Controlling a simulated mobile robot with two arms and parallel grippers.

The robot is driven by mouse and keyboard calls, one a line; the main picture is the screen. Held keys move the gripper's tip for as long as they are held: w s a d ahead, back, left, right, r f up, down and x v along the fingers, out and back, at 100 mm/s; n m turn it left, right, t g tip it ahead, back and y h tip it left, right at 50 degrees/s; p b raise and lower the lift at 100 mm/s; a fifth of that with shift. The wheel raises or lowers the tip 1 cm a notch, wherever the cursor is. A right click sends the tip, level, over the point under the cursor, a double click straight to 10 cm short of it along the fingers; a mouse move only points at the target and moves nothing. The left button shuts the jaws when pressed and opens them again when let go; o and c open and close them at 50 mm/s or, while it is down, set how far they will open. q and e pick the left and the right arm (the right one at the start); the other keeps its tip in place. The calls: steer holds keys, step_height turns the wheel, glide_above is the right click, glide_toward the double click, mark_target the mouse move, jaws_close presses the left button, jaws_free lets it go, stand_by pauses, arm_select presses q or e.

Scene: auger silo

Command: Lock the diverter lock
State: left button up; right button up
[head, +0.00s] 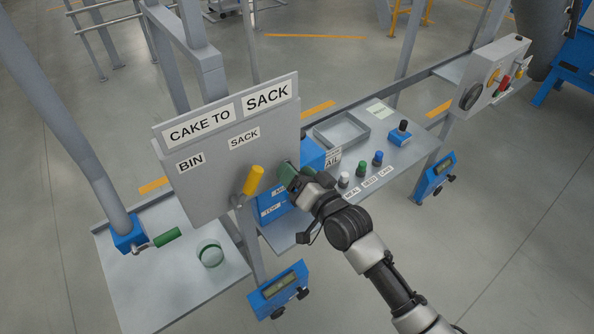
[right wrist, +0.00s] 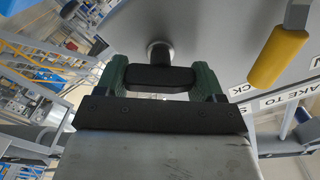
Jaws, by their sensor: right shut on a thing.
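The grey diverter panel (head: 215,190) carries the signs CAKE TO SACK, BIN and SACK. Its yellow-handled lever (head: 253,180) points up and to the right, near the SACK side. In the right wrist view the yellow handle (right wrist: 278,58) is at the upper right, apart from my fingers. My right gripper (head: 289,174) is at the panel's lower right edge. In the head view my gripper hides this knob. My left gripper is out of view.
A bench (head: 400,165) to the right holds a grey tray (head: 342,146) and several small coloured-top pieces. A blue box (head: 272,207) is close beside my right gripper.

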steer(key=m, duration=0.5)
steer(key=shift+d+m+p, duration=0.1)
steer(key=shift+m+p, duration=0.2)
steer(key=shift+p, duration=0.05)
steer(key=shift+f+m, duration=0.15)
steer(key=shift+m, duration=2.15)
steer(key=o, duration=0.9)
steer(key=shift+o, duration=0.2)
steer(key=b+v, duration=0.2)
steer(key=v, duration=0.8)
steer(key=shift+s+d, duration=0.25)
steer(key=shift+s, duration=0.05)
